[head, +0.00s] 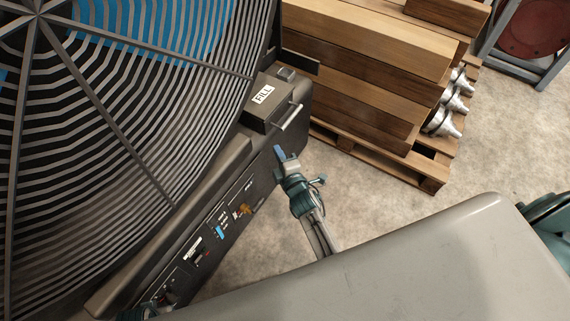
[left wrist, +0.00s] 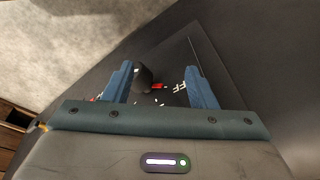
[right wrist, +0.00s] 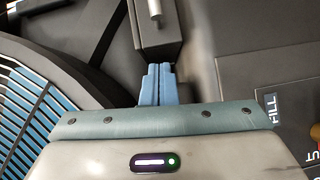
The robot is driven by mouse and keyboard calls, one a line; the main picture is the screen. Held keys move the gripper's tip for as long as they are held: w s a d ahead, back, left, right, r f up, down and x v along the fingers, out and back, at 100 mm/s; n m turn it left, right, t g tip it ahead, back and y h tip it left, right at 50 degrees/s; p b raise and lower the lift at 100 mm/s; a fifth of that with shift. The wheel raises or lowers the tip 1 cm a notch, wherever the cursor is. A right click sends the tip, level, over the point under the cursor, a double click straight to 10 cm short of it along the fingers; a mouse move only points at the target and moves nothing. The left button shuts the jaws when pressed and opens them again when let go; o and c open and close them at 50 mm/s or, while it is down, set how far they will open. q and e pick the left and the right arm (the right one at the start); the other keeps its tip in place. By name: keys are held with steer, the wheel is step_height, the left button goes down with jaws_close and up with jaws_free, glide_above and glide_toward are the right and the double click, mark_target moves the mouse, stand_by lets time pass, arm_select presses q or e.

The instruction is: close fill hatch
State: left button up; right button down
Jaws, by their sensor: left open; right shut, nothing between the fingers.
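The fill hatch is at the top corner of the dark machine. A box labelled FILL (head: 262,95) stands there, with a pale bar handle (head: 292,117) on its side. A thin dark flap (head: 301,62) juts out beyond it; I cannot tell whether this is the hatch lid. My right gripper (head: 280,153) is shut and empty, just below the handle. In the right wrist view its fingertips (right wrist: 158,68) are close to a dark block with a silver bar (right wrist: 155,9); contact is unclear. My left gripper (left wrist: 163,82) is open before a panel with a black knob (left wrist: 142,77).
The large round grille (head: 110,110) fills the left. The front panel has a orange valve handle (head: 245,209) and several small labels. Stacked timber (head: 370,70) on a pallet (head: 432,172) stands behind, with silver fittings (head: 447,122) at its end. Bare floor lies between.

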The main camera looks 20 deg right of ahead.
arm_select(q)
steer(key=shift+w+r, duration=0.25)
steer(key=shift+r, duration=0.75)
arm_select(e)
steer(key=w+d, duration=0.2)
steer(key=w, duration=0.3)
steer(key=shift+w+d+f, duration=0.25)
steer(key=shift+d+f, duration=0.05)
steer(key=shift+f, duration=0.05)
arm_select(q)
steer(key=shift+w+d+r+b, duration=0.1)
steer(key=shift+r+b, duration=0.35)
steer(key=shift+r, duration=0.5)
arm_select(e)
steer(key=w+d, duration=1.2)
steer(key=d, duration=0.3)
steer(key=shift+d+r, duration=0.2)
steer(key=shift+d, duration=0.05)
